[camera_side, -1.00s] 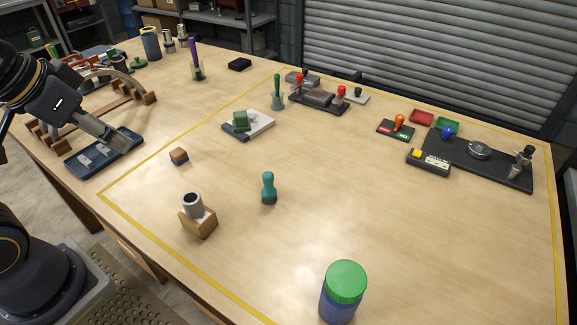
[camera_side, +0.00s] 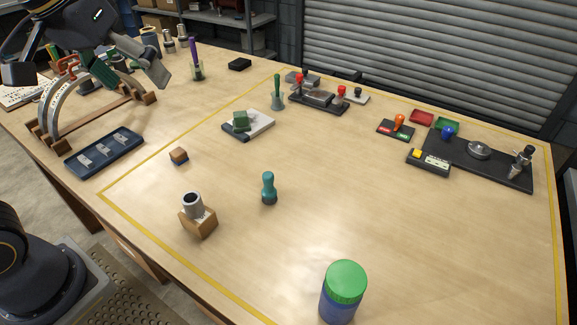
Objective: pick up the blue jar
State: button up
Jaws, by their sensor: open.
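The blue jar (camera_side: 338,308) stands upright near the front edge of the table, at the bottom centre of the side view. It has a wide green lid, and its base comes close to the picture's lower border. My gripper (camera_side: 124,82) is at the upper left, raised above the far left part of the table, over the curved rack. Its jaws are spread open with nothing seen between them. It is far from the jar, and the wrist is partly cut off by the top of the picture.
A teal peg-like piece (camera_side: 269,188) and a wooden block holding a grey cylinder (camera_side: 197,222) stand left of the jar. A small wooden cube (camera_side: 179,156) and a blue tray (camera_side: 104,153) lie further left. The table right of the jar is clear.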

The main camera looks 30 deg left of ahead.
jog(key=w+d+r+g, duration=0.1)
jog(key=w+d, duration=0.4)
jog(key=d, duration=0.4)
jog(key=m+g, duration=0.4)
jog(key=m, duration=0.1)
send_over(342, 276)
notch_tip(342, 276, down, 12)
notch_tip(342, 276, down, 10)
jog(key=shift+r, duration=0.15)
jog(key=shift+w+d+f, duration=0.1)
jog(key=shift+d+f, duration=0.05)
jog(key=shift+f, duration=1.35)
jog(key=shift+d+f, duration=0.15)
jog(key=shift+f, duration=1.3)
jog(key=c, duration=1.6)
jog(key=shift+c, duration=0.3)
jog(key=shift+r, duration=0.2)
